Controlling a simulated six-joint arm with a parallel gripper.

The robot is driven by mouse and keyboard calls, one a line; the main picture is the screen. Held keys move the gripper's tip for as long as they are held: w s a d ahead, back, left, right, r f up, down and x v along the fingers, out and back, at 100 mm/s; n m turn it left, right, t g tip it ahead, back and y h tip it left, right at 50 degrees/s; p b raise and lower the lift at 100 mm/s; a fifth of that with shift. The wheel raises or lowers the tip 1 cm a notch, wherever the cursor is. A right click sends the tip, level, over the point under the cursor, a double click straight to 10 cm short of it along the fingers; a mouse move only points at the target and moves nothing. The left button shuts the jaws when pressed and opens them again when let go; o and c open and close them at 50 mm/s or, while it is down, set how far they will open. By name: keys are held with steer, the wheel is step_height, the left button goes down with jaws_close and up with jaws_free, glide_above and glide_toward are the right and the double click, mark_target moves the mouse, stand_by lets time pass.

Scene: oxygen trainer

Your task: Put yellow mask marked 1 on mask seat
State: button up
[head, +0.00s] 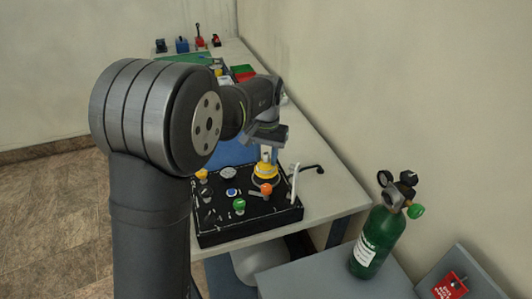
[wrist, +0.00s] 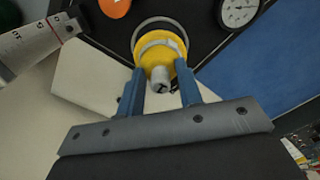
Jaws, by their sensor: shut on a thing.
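The yellow mask (head: 265,171) is at the back right part of the black tray (head: 250,227), under my gripper (head: 267,152). In the wrist view the yellow mask (wrist: 160,50) shows a grey ring and a pale stub between the blue fingers of my gripper (wrist: 160,82). My gripper is shut on the mask. The number on the mask is not readable.
An orange knob (head: 266,189), a green knob (head: 239,206) and a gauge (wrist: 239,10) are near the mask. A white upright plate (head: 294,183) stands close on the right. A green cylinder (head: 378,240) stands farther right. A blue mat (head: 225,153) lies behind the tray.

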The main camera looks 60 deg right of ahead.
steer(key=shift+f, duration=1.4)
steer(key=o, duration=1.1)
step_height(320, 180, up, 18)
steer(key=shift+s+f, duration=0.1)
steer(key=shift+f, duration=0.15)
step_height(320, 180, down, 18)
steer(key=shift+r, duration=0.45)
